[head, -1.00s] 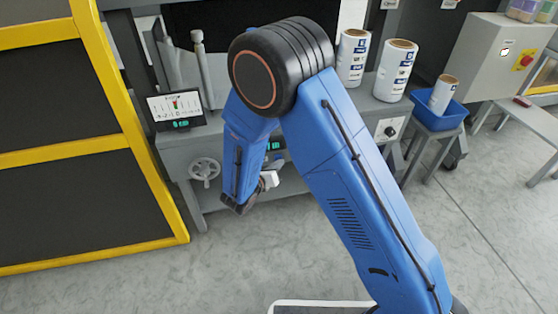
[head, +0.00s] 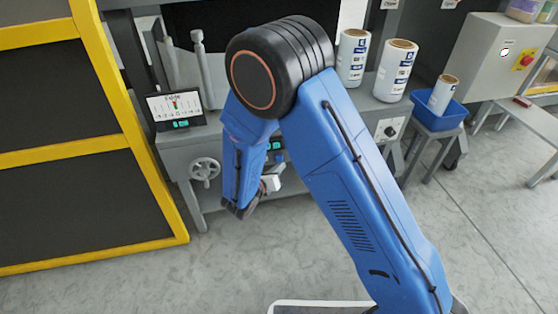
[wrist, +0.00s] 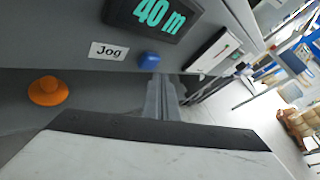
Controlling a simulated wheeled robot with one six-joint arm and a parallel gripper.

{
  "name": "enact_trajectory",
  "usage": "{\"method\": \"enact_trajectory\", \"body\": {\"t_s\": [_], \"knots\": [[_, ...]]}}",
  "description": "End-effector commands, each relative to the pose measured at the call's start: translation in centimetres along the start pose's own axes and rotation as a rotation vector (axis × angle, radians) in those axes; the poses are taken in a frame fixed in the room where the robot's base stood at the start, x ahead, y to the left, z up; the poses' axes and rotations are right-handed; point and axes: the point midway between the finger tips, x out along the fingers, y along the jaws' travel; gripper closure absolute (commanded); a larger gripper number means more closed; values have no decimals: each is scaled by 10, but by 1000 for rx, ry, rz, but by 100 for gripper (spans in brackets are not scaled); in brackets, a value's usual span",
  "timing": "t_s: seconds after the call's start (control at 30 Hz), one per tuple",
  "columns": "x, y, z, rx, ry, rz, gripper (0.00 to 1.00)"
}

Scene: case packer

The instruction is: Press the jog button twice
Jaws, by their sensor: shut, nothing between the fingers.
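The blue jog button (wrist: 149,59) is on the grey machine panel in the wrist view, right of a white label (wrist: 109,51) reading "Jog". My gripper (wrist: 158,82) is shut and empty, its narrow grey fingers pointing at the panel. The fingertips appear just below the button in the picture and overlap its lower edge; I cannot tell whether they touch it. In the head view my arm hides the button and most of the gripper.
A dark display (wrist: 155,15) reading "40 m" is above the button. An orange knob (wrist: 47,91) sticks out at left. In the head view, a handwheel (head: 204,169), a small gauge screen (head: 176,107) and white label rolls (head: 396,70) are around the machine.

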Motion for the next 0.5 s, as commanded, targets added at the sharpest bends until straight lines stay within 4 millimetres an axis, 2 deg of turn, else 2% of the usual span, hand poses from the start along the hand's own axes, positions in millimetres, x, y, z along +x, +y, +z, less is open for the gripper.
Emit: {"method": "enact_trajectory", "body": {"t_s": [0.17, 0.5], "knots": [[-2, -1, -1, 0, 0, 1, 100], [-20, -14, -14, 0, -1, 2, 100]]}}
